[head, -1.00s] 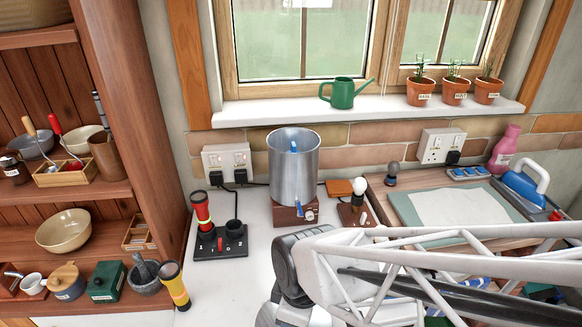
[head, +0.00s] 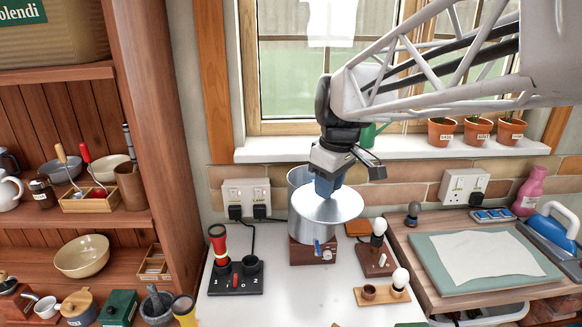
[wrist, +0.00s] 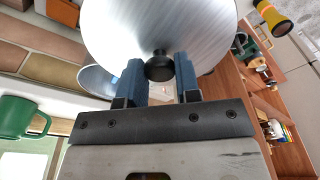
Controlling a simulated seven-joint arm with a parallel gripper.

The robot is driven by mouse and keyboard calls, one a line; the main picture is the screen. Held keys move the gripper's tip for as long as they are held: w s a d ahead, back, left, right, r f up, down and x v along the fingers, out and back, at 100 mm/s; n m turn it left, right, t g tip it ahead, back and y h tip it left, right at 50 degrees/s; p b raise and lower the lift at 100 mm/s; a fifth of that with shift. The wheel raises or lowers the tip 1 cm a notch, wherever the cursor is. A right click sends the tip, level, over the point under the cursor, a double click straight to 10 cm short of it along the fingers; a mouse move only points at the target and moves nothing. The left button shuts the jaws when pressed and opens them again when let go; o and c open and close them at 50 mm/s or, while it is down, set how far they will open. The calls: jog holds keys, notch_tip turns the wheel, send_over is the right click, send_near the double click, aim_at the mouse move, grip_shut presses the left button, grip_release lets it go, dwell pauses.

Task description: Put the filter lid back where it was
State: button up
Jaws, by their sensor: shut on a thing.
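The filter lid (head: 333,208) is a round silver disc with a black knob (wrist: 159,66). My gripper (head: 325,185) is shut on the knob, one blue finger on each side, in the wrist view too (wrist: 159,80). The lid hangs off-centre, in front and to the right of the pot's mouth. The pot's left rim shows past it; the pot also shows behind the lid in the wrist view (wrist: 97,80). The exact gap is unclear.
A red torch (head: 218,243) in a black socket base (head: 236,279) stands left of the filter. Bulb stands (head: 376,258) are on the right. White worktop in front is mostly clear.

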jog(key=shift+w+d+r, duration=0.3)
jog(key=shift+w+r, duration=0.15)
jog(key=shift+r, duration=0.1)
jog(key=shift+w+d+r, duration=0.3)
jog(key=shift+w+r, duration=0.1)
jog(key=shift+r, duration=0.1)
jog(key=w+a+f, duration=0.1)
jog(key=w, duration=1.5)
jog(key=shift+a+f, duration=0.3)
jog(key=shift+s, duration=0.1)
jog(key=shift+f, duration=1.75)
jog(key=shift+f, duration=0.4)
jog(key=o, duration=1)
jog(key=shift+c, duration=0.2)
